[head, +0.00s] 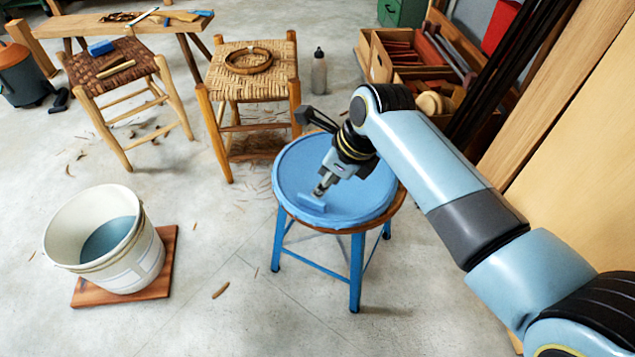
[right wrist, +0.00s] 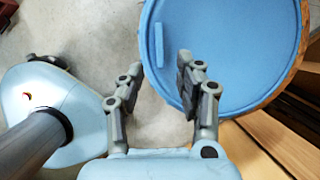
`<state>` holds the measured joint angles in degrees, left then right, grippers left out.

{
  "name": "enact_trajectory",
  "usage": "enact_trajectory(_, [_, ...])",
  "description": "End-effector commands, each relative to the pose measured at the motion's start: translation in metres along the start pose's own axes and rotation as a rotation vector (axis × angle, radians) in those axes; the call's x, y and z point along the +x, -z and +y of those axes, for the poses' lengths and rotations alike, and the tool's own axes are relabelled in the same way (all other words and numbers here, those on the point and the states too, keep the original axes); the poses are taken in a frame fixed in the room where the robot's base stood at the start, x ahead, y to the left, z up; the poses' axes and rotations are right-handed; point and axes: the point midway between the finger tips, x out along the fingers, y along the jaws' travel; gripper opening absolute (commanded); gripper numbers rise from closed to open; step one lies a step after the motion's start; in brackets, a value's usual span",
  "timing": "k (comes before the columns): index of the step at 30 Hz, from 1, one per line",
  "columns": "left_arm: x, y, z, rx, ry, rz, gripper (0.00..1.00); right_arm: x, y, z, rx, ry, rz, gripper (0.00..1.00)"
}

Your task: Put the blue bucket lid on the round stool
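The blue bucket lid (head: 300,165) lies on the round stool (head: 356,265), which has blue legs. A sliver of the stool's brown wooden seat edge shows at the lid's lower right in the head view. The lid (right wrist: 215,50) has a raised bar grip (right wrist: 159,45), also visible near its front left in the head view. My right gripper (head: 319,191) is over the lid beside this grip. In the right wrist view my right gripper (right wrist: 157,65) is open, its fingers apart and the grip ahead between them, apparently not clasped. My left gripper is not in view.
A white bucket (head: 142,262) with bluish contents stands on a wooden board (head: 165,285) at lower left. Two woven stools (head: 250,75) and a bench (head: 120,24) stand behind. Wooden crates (head: 385,58) and planks (head: 530,85) line the right.

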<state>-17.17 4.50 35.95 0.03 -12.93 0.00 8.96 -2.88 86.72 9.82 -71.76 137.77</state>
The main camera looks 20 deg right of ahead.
Motion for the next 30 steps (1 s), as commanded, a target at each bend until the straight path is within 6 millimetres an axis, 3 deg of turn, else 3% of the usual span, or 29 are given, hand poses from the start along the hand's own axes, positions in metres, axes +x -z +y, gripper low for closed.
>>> enact_trajectory(1, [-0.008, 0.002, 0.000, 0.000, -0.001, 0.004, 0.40, -0.015, -0.002, -0.001, -0.001, 0.002, -0.002, 0.35])
enact_trajectory(3, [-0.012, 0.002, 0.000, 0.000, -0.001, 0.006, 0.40, -0.026, -0.002, -0.001, -0.001, 0.002, -0.002, 0.35])
enact_trajectory(9, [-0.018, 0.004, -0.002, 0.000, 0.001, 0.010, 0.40, -0.042, 0.000, 0.000, 0.000, 0.000, 0.002, 0.35])
enact_trajectory(16, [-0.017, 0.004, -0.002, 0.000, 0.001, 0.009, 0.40, -0.040, 0.004, 0.001, -0.014, -0.001, 0.006, 0.35])
enact_trajectory(19, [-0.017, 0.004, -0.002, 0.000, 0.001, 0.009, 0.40, -0.021, 0.026, 0.007, -0.116, -0.003, 0.032, 0.35])
enact_trajectory(23, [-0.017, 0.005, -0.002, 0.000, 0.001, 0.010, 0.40, 0.029, 0.097, 0.027, -0.447, -0.019, 0.107, 0.35])
enact_trajectory(27, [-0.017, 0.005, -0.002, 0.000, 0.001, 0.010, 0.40, 0.080, 0.213, 0.069, -0.969, -0.087, 0.202, 0.35])
enact_trajectory(29, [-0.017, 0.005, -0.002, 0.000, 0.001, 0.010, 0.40, 0.092, 0.267, 0.092, -1.209, -0.135, 0.236, 0.35])
enact_trajectory(30, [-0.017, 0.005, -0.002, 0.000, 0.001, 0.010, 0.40, 0.098, 0.303, 0.108, -1.368, -0.173, 0.252, 0.35])
